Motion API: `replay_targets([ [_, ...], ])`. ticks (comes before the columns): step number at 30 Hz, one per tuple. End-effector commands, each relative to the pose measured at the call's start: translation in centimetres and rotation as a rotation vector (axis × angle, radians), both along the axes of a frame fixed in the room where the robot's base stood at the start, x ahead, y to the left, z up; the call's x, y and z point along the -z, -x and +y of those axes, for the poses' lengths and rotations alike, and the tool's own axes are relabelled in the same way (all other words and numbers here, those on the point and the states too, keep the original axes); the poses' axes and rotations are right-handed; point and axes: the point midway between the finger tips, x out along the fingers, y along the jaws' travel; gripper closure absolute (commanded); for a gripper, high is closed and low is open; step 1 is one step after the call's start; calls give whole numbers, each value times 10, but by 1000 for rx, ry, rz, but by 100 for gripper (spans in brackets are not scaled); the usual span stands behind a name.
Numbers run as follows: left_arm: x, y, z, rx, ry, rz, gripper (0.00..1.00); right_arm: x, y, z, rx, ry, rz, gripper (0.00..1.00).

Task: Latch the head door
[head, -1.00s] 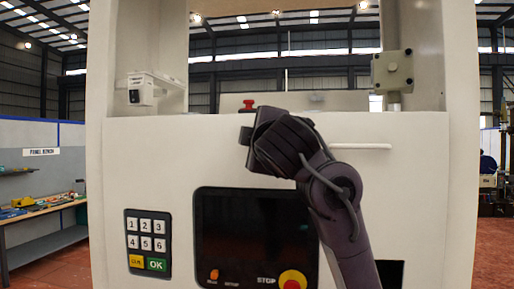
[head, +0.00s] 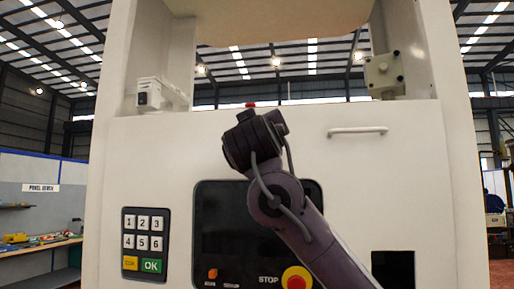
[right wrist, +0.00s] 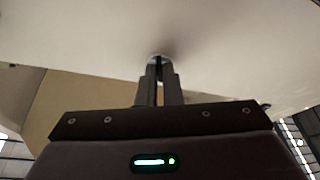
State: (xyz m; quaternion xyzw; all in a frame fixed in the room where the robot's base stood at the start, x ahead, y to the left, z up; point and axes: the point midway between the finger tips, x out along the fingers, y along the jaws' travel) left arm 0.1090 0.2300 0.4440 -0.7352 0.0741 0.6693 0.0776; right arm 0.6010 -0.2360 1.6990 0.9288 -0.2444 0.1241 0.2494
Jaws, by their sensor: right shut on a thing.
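The white dispenser front (head: 400,190) fills the head view, with a white bar handle (head: 357,131) at its upper right. My right gripper (head: 244,117), dark, is up against the top middle of this front. A red knob (head: 251,105) shows just above it. In the right wrist view the fingers (right wrist: 159,82) are close together, with their tips at a small round grey fitting (right wrist: 158,58) on a pale surface. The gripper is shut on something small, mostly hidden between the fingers. I cannot tell which panel is the head door or see its latch clearly. My left gripper is out of view.
A keypad (head: 143,242), a dark screen (head: 222,222) and a yellow-red stop button (head: 296,279) are on the front below. A white box (head: 158,94) and a grey box (head: 384,75) flank the open bay above. A workbench (head: 40,248) stands far left.

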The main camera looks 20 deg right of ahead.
Motion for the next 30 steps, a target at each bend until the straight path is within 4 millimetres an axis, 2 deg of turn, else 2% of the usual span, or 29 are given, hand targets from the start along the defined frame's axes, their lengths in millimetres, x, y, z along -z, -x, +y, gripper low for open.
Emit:
replay_targets([
  [1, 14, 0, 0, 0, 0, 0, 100, 7, -1, 0, 3, -36, -22, 100],
  [3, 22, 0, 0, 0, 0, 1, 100, 7, -1, 1, 2, -84, -56, 100],
  [12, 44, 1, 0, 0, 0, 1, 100, 6, -3, 3, 2, -258, -170, 100],
  [20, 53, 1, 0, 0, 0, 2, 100, 5, -4, 4, 3, -335, -220, 100],
  [30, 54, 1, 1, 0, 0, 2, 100, 3, -4, 3, 1, -360, -236, 100],
])
